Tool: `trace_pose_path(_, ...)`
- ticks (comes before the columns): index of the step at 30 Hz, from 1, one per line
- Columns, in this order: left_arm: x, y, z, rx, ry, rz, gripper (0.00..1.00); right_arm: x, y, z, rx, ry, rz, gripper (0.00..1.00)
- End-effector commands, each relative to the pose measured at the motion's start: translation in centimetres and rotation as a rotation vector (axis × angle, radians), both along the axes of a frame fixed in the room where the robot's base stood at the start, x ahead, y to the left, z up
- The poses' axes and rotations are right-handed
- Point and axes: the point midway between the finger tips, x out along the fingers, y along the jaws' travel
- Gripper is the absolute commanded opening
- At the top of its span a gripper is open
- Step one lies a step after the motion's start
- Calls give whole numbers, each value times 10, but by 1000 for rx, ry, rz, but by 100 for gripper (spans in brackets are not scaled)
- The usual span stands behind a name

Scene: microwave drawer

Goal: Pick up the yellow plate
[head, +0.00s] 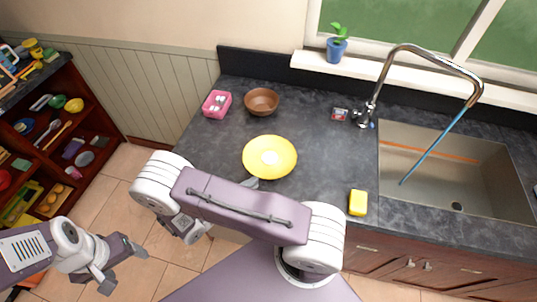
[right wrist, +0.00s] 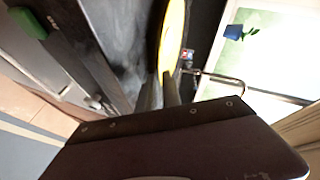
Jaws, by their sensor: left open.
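The yellow plate (head: 270,157) is near the front edge of the dark counter in the head view. In the right wrist view the plate (right wrist: 171,40) shows nearly edge-on, just beyond the fingers. My right gripper (head: 251,184) is at the plate's near rim, mostly hidden behind my own arm. Its two fingers (right wrist: 160,88) are close together at the rim in the wrist view; whether they grip it is unclear. My left gripper (head: 124,268) is open and empty, low over the floor, away from the counter.
A brown bowl (head: 262,101) and a pink container (head: 217,104) stand behind the plate. A yellow sponge (head: 358,203) lies to its right, beside the sink (head: 432,184) with its tall faucet (head: 384,75). A filled shelf (head: 80,125) is at left. The counter around the plate is clear.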

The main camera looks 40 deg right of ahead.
Motion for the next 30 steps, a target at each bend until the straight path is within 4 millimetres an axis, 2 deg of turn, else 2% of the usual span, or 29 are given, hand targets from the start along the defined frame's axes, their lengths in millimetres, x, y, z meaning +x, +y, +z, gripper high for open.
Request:
trace_pose_path(5,0,0,5,0,0,0,71,1,-8,-1,-1,2,-2,9)
trace_pose_path(9,0,0,18,0,0,0,71,6,-34,-4,-1,3,-7,9)
trace_pose_path(13,0,0,20,0,0,0,71,10,-49,-13,-1,1,-4,9)
trace_pose_path(20,0,0,19,0,0,0,71,12,-52,-16,1,-1,-1,9)
trace_pose_path(22,0,0,19,0,0,0,71,12,-52,-16,1,-1,-1,0)
trace_pose_path(30,0,0,19,0,0,0,71,12,-52,-15,1,-1,-1,0)
